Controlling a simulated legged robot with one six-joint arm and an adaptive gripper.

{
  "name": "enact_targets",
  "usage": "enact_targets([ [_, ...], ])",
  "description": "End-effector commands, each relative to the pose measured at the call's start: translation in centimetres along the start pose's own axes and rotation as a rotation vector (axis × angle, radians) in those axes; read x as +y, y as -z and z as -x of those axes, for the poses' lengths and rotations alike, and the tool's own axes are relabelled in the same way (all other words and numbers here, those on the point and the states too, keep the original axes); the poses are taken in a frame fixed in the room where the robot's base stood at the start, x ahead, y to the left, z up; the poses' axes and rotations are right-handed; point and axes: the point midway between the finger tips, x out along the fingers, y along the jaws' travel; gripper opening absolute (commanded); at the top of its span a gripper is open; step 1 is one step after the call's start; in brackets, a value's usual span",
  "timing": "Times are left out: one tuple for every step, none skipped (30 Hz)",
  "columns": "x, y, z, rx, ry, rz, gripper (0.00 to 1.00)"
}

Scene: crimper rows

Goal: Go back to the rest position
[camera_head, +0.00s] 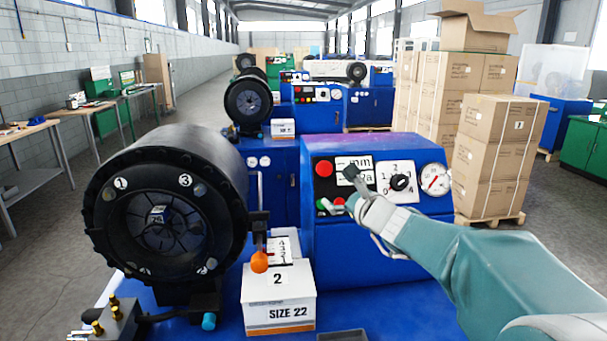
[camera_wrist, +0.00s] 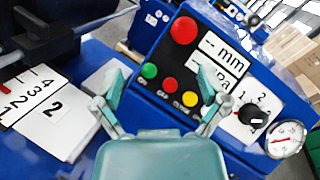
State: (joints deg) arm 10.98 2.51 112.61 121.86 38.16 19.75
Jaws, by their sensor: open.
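My gripper (camera_head: 340,191) reaches in from the right and hovers in front of the control panel (camera_head: 376,208) of the nearest blue crimper. In the wrist view my gripper (camera_wrist: 162,92) has its two fingers spread apart with nothing between them. Behind and between the fingers are the panel's green button (camera_wrist: 149,70), small red button (camera_wrist: 170,84) and yellow button (camera_wrist: 190,98). The large red button (camera_wrist: 184,30) lies above them. I cannot tell whether a fingertip touches the panel.
The crimper's round black head (camera_head: 165,215) stands on the left, with a white SIZE 22 box (camera_head: 279,300) and an orange knob (camera_head: 259,262) beside it. A dial (camera_head: 400,183) and gauge (camera_head: 435,179) sit right of my gripper. Stacked cartons (camera_head: 497,160) stand further right.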

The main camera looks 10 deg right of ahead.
Motion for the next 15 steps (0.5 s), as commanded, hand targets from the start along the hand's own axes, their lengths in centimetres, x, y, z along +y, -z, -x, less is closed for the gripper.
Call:
enact_targets([
  [1.3,-1.0,0.8,-0.007,-0.045,0.074,0.93],
  [2.2,-1.5,1.3,-0.009,-0.076,0.125,0.93],
  [3.3,-2.0,1.9,-0.010,-0.118,0.191,0.93],
  [4.2,-2.3,2.4,-0.012,-0.149,0.241,0.93],
  [5.0,-2.6,3.0,-0.014,-0.179,0.291,0.93],
  [6.1,-2.9,3.8,-0.017,-0.220,0.356,0.93],
  [6.9,-3.1,4.3,-0.018,-0.251,0.405,0.93],
  [7.7,-3.3,5.0,-0.021,-0.281,0.455,0.93],
  [8.8,-3.4,5.8,-0.023,-0.321,0.521,0.93],
  [9.5,-3.5,6.4,-0.025,-0.352,0.570,0.93],
  [10.3,-3.5,7.1,-0.028,-0.382,0.619,0.93],
  [11.2,-3.5,8.0,-0.030,-0.422,0.685,0.93],
  [11.9,-3.5,8.7,-0.031,-0.452,0.734,0.93],
  [12.6,-3.4,9.4,-0.032,-0.482,0.783,0.93],
  [13.5,-3.2,10.4,-0.035,-0.523,0.849,0.93],
])
